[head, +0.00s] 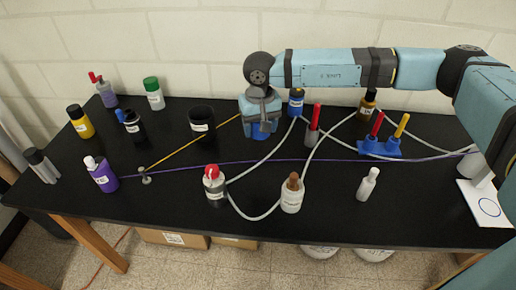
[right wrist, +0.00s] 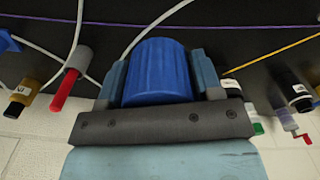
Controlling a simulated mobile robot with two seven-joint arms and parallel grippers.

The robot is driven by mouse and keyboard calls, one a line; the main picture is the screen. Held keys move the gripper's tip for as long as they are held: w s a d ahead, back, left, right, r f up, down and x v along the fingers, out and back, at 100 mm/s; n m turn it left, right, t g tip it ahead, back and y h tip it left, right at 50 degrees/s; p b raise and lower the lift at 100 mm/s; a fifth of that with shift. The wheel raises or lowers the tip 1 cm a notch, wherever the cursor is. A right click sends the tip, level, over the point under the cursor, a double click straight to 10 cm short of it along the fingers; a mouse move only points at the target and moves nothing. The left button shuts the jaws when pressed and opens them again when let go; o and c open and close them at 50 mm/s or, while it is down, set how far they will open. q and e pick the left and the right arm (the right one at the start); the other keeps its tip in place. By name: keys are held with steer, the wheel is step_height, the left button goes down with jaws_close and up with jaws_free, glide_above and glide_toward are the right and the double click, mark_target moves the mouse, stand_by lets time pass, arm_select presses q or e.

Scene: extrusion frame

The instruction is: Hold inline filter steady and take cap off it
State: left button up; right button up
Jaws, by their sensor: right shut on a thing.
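My right gripper (head: 262,132) comes down from the back right and is shut on a blue cylinder (head: 261,130) at the back middle of the table. In the right wrist view the blue cylinder (right wrist: 157,72) sits between the two fingers (right wrist: 162,80), one on each side. The gripper hides much of it, so I cannot tell whether it is the inline filter or its cap, or whether it touches the table. No label on it shows. My left gripper is not in view.
A dark blue-topped bottle (head: 296,102) stands just right of the gripper and a black cup (head: 202,122) to its left. White hoses and yellow and purple cords cross the black table (head: 250,226). A red-capped bottle (head: 215,190) and brown-capped bottle (head: 291,198) stand near the front.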

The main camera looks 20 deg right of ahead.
mark_target(269, 159)
steer(key=w+m, duration=0.2)
steer(key=shift+w+d+r+m+b, duration=0.1)
steer(key=shift+w+m+b, duration=0.1)
steer(key=shift+m+b, duration=0.2)
steer(key=w+d+r+m+b, duration=0.25)
steer(key=d+m, duration=0.25)
steer(key=m, duration=0.5)
steer(key=f, duration=0.6)
steer(key=f+p, duration=0.1)
steer(key=f, duration=0.5)
steer(key=s+f, duration=0.1)
steer(key=f, duration=0.6)
steer(key=shift+d, duration=0.1)
steer(key=shift+w+f, duration=0.1)
steer(key=shift+f, duration=0.25)
